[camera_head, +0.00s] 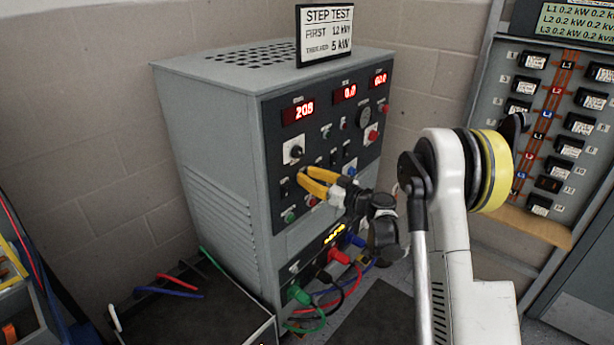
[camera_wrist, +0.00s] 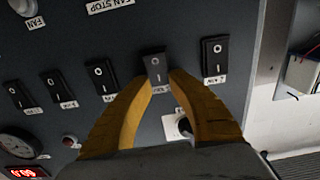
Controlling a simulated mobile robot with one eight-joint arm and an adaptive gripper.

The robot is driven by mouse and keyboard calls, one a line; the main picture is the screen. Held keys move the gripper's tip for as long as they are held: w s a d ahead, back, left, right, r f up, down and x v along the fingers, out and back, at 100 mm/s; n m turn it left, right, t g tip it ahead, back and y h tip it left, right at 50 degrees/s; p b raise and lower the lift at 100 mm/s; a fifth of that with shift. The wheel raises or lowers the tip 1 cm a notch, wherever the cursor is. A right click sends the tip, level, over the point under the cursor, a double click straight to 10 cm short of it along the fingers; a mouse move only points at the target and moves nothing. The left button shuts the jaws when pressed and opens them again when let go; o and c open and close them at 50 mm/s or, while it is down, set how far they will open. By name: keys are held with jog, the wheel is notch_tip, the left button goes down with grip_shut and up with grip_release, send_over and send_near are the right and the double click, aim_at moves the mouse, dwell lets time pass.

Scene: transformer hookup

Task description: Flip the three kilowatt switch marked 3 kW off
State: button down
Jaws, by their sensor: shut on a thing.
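The load bank front panel (camera_head: 330,130) carries a row of black rocker switches. In the wrist view, one rocker switch (camera_wrist: 155,66) sits between the yellow fingertips of my gripper (camera_wrist: 158,78), which is shut on it. Its label is partly hidden by the fingers, so I cannot read its rating. Another rocker switch (camera_wrist: 215,57) is to the right and another (camera_wrist: 100,76) to the left, with small white labels too blurred to read surely. In the head view my gripper (camera_head: 302,177) reaches the left part of the panel.
Several more switches, a round gauge (camera_wrist: 17,145) and knobs lie close around. Red displays (camera_head: 298,112) are above. Coloured plugs and cables (camera_head: 325,290) hang at the cabinet's lower front. A step test sign (camera_head: 325,35) stands on top. A breaker panel (camera_head: 560,120) is at right.

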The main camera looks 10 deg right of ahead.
jog(key=shift+s+d+f+t+y, duration=0.15)
jog(key=shift+t+y, duration=0.75)
jog(key=shift+t, duration=0.3)
jog(key=c, duration=1.2)
grip_release()
jog(key=v, duration=1.2)
